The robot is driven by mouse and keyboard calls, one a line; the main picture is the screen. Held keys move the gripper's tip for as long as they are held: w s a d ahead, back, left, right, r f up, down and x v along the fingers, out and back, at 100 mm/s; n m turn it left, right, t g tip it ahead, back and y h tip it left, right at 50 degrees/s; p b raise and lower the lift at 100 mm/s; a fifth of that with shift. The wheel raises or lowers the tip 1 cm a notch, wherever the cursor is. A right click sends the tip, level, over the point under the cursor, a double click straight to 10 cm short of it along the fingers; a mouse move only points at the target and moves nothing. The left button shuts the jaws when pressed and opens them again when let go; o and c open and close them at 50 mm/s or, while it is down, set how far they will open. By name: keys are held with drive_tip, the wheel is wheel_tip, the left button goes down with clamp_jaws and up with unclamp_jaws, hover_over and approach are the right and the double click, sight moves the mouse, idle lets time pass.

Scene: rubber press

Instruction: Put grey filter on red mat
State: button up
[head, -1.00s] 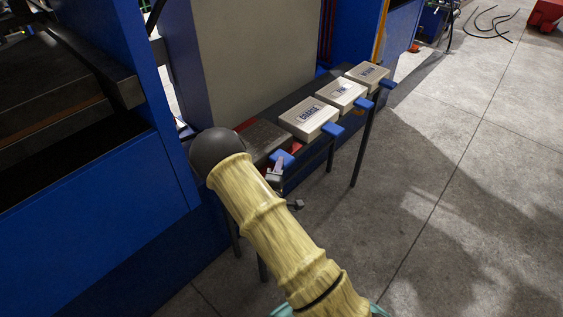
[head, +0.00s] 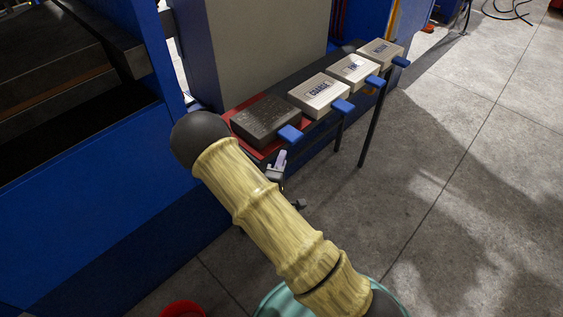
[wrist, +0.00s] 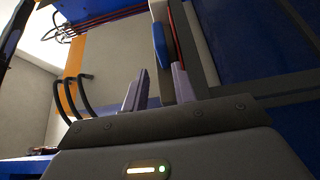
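The grey filter (head: 265,120) is a dark grey block with a blue handle (head: 290,134) at its front. In the head view it lies flat on the red mat (head: 232,108), whose red edges show at its left and front. My gripper (head: 279,163) is just below and in front of the blue handle, apart from it, and partly hidden by my arm. In the wrist view my gripper (wrist: 159,88) has its two fingers spread with nothing held between them. A blue handle (wrist: 160,46) shows beyond the fingertips.
Light filters marked COARSE (head: 319,94), FINE (head: 355,70) and MEDIUM (head: 381,52) stand in a row behind the grey one, with blue handles sticking out. The blue press frame (head: 90,190) is at left. Open concrete floor (head: 470,200) lies at right.

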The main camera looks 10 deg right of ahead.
drive_tip(key=s+d+r+m+g+y, duration=0.2)
drive_tip(key=s+r+m+g, duration=0.3)
drive_tip(key=s, duration=0.4)
drive_tip(key=s+d+r+m+g+y, duration=0.2)
drive_tip(key=s+r+m+g+y, duration=0.3)
drive_tip(key=s+m+g, duration=0.3)
drive_tip(key=shift+s+d+r+g, duration=0.3)
drive_tip(key=shift+s+d+g, duration=0.1)
drive_tip(key=shift+s, duration=0.45)
